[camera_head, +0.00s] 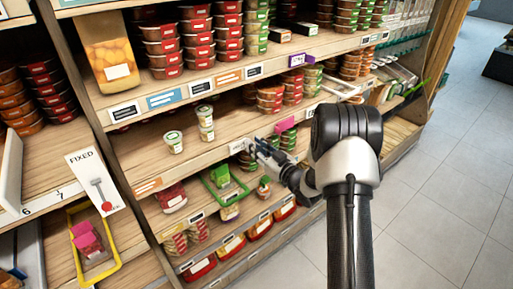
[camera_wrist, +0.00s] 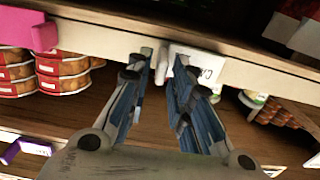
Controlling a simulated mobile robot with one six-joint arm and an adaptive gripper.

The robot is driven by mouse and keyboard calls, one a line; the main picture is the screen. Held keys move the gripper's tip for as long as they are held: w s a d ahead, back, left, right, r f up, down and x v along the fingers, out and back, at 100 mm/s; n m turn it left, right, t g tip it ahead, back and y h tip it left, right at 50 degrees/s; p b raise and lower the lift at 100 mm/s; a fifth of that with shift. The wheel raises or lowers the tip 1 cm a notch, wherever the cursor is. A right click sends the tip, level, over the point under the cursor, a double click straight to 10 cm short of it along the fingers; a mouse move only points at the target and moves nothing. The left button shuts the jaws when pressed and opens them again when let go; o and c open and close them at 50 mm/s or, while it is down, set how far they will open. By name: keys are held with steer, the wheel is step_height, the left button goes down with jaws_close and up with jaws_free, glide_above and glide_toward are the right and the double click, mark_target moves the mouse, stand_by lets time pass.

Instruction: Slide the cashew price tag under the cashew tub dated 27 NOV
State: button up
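White tubs with green-marked lids stand on the middle shelf in the head view: a single tub (camera_head: 173,143) and a stack of two (camera_head: 206,127) to its right. Their dates are too small to read. A white price tag (camera_head: 239,146) sits on that shelf's front edge, right of the tubs. In the wrist view this tag (camera_wrist: 208,72) shows partly readable lettering, and the right finger covers part of it. My gripper (camera_head: 254,149) is at the shelf edge beside the tag.
Red tubs (camera_head: 270,97) stand behind a pink tag (camera_head: 284,125) to the right. The shelf above (camera_head: 205,75) holds stacked tubs and overhangs this one. A green tray (camera_head: 224,186) sits below. The middle shelf's board is bare between the white and red tubs.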

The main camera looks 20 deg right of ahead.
mark_target(231, 149)
jaws_close()
stand_by(0.4)
steer(key=a, duration=0.2)
steer(key=s+a+b, duration=0.1)
steer(key=a, duration=0.1)
steer(key=s+a, duration=0.1)
steer(key=a, duration=0.2)
steer(key=shift+s+a+b, duration=0.1)
steer(key=shift+s+b, duration=0.1)
steer(key=shift+b, duration=0.15)
steer(key=shift+o, duration=1.5)
jaws_free()
